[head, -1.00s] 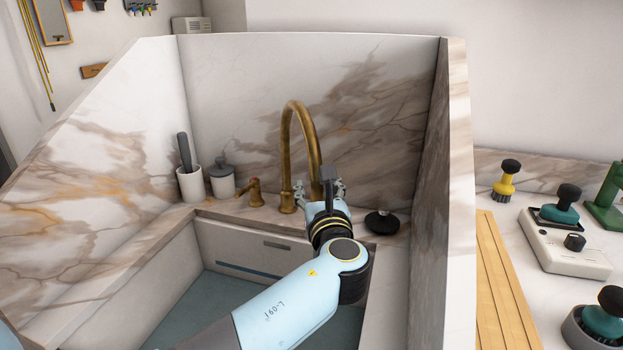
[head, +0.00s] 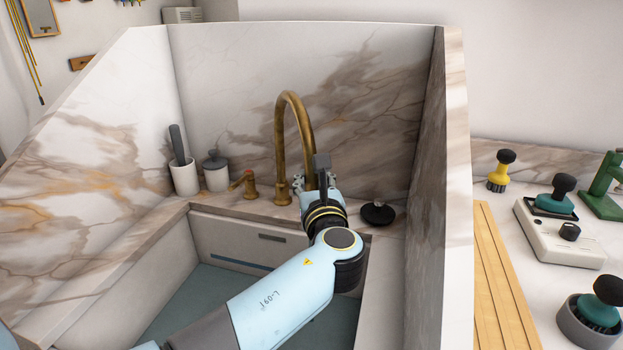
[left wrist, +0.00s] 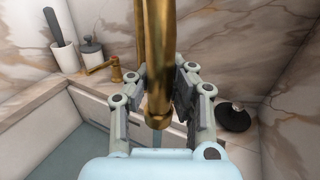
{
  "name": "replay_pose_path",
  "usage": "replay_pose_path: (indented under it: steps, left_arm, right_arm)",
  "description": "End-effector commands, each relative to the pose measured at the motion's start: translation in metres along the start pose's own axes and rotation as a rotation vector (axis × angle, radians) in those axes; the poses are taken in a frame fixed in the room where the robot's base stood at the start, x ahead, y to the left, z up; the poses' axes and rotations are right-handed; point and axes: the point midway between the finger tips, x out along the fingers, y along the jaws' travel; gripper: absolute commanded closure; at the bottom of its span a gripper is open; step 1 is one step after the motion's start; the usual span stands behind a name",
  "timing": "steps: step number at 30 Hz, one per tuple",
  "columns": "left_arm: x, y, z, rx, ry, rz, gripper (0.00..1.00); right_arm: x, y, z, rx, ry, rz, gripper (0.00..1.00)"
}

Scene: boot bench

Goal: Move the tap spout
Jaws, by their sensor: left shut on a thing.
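The brass tap spout (head: 295,110) rises from the ledge behind the sink and arches over toward me. Its downward end shows in the left wrist view (left wrist: 158,60), between the two fingers of my left gripper (left wrist: 158,98). My left gripper (head: 315,182) is shut on the spout near its outlet end; the arm hides part of that end in the head view. The tap's small brass handle (head: 246,183) stands on the ledge to the left of the spout base. My right gripper is not in view.
The sink basin (head: 190,300) lies below my left arm, with marble walls behind and at both sides. A white cup (head: 185,180) and a lidded jar (head: 216,175) stand left of the tap. A black round stopper (head: 378,214) lies to the right. Brushes stand on the right counter.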

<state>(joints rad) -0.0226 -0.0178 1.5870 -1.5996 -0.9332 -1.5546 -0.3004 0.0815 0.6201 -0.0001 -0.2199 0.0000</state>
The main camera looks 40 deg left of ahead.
Motion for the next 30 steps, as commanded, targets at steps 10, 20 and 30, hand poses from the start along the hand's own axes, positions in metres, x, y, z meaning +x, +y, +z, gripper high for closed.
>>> replay_pose_path:
  steps: [10,20,30]
  left_arm:
    - [-0.001,0.000,-0.002,-0.001,0.004,-0.001,1.00]
    - [-0.005,0.021,-0.001,0.003,0.008,-0.079,1.00]
    - [-0.005,0.076,-0.004,0.007,0.008,-0.325,1.00]
  right_arm:
    - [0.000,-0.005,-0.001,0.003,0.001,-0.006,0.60]
    - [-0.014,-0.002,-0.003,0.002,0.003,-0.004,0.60]
    - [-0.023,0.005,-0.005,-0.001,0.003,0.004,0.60]
